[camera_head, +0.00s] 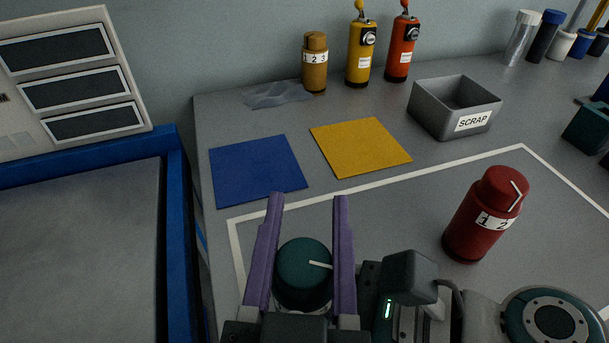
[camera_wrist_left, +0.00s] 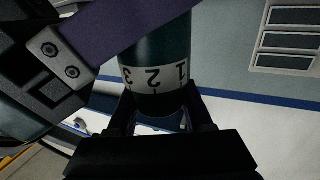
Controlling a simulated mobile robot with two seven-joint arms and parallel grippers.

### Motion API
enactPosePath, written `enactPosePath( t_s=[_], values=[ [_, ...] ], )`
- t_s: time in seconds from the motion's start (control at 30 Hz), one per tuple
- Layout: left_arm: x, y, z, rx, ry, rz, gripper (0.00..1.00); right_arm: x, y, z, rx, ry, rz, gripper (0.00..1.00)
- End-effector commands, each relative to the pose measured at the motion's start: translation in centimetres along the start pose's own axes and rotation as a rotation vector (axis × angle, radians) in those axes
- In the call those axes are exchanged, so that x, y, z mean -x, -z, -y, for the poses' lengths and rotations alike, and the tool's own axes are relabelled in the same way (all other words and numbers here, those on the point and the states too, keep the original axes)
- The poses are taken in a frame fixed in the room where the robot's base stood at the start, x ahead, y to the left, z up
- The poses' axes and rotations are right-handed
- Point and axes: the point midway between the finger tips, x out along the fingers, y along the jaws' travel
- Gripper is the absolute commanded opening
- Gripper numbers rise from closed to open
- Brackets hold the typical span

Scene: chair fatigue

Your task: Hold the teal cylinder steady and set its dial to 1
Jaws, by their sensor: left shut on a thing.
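The teal cylinder (camera_head: 300,284) is seen from above at bottom centre in the head view, its dial top carrying a white pointer line directed to the right. My left gripper (camera_head: 307,200) has purple fingers extending along both sides of it, and is shut on it. In the left wrist view the cylinder (camera_wrist_left: 155,38) appears inverted, with a white band (camera_wrist_left: 153,77) reading 1, 2 and 3 upside down. A purple finger crosses in front of its body there. My right gripper cannot be made out.
A red dial cylinder (camera_head: 470,232) stands to the right. Blue (camera_head: 257,170) and yellow (camera_head: 360,146) mats lie beyond, with a grey SCRAP bin (camera_head: 452,118). Brown (camera_head: 315,66), yellow (camera_head: 361,57) and orange (camera_head: 400,52) cylinders stand along the back. A blue-edged surface (camera_head: 80,240) is at left.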

Motion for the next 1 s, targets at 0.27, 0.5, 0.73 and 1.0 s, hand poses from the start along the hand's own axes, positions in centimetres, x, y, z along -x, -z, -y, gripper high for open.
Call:
enactPosePath(
  t_s=[0.27,0.5,0.73,1.0],
  values=[
    [0.1,0.0,-0.4,-0.004,-0.171,-0.002,0.00,0.0,0.1,0.0,-0.002,-0.001,-0.001,0.00],
    [0.2,0.1,-1.1,-0.009,-0.397,-0.006,0.00,0.0,0.1,-0.1,-0.002,-0.001,-0.001,0.00],
    [0.5,0.1,-1.7,-0.014,-0.617,-0.007,0.00,0.0,0.1,-0.1,-0.003,-0.002,-0.001,0.00],
    [0.9,0.1,-2.3,-0.016,-0.872,-0.010,0.00,0.0,0.1,-0.1,-0.002,-0.003,-0.001,0.00]
  ],
)
